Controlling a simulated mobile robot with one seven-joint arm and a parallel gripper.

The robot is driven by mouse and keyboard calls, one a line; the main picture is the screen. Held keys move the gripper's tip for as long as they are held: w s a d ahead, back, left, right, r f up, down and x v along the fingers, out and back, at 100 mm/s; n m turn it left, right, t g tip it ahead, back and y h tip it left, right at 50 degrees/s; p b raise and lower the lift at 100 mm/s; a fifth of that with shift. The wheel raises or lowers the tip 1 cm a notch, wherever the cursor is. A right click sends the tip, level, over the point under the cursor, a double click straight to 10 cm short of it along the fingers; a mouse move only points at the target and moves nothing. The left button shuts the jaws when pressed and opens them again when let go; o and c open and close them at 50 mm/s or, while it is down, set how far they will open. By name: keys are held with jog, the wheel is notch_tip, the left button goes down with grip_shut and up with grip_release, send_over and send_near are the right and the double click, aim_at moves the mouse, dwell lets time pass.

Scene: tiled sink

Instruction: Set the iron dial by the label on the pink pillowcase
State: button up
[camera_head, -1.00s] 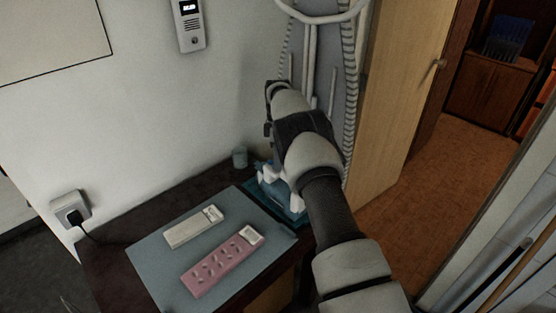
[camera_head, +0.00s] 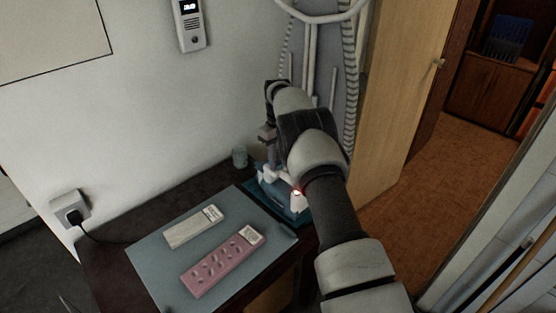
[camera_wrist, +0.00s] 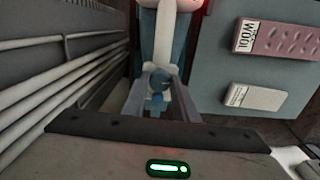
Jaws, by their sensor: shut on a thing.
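The pink pillowcase (camera_head: 222,265) lies folded on the grey-blue board, with a white label (camera_head: 250,236) at its right end. In the wrist view the label (camera_wrist: 247,36) reads "WOOL". The white and blue iron (camera_head: 270,176) stands on a teal base to the right of the board, partly hidden by my arm. A red light (camera_head: 297,192) glows on it. My gripper (camera_wrist: 158,88) is shut on the blue dial (camera_wrist: 157,86) of the iron. The dial's markings and setting are too small to read.
A folded white cloth (camera_head: 192,229) with a label lies on the board (camera_head: 150,255) beside the pillowcase. A small cup (camera_head: 239,157) stands behind, near the wall. A wall socket (camera_head: 72,209) with a plug is at left. White pipes rise behind the iron.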

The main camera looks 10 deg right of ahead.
jog(key=m, duration=0.4)
jog(key=shift+a+m, duration=0.1)
jog(key=shift+m, duration=2.1)
jog(key=o, duration=1.1)
jog(key=shift+c, duration=0.2)
jog(key=shift+r, duration=0.1)
notch_tip(320, 180, up, 17)
jog(key=p, duration=0.3)
jog(key=shift+r, duration=0.15)
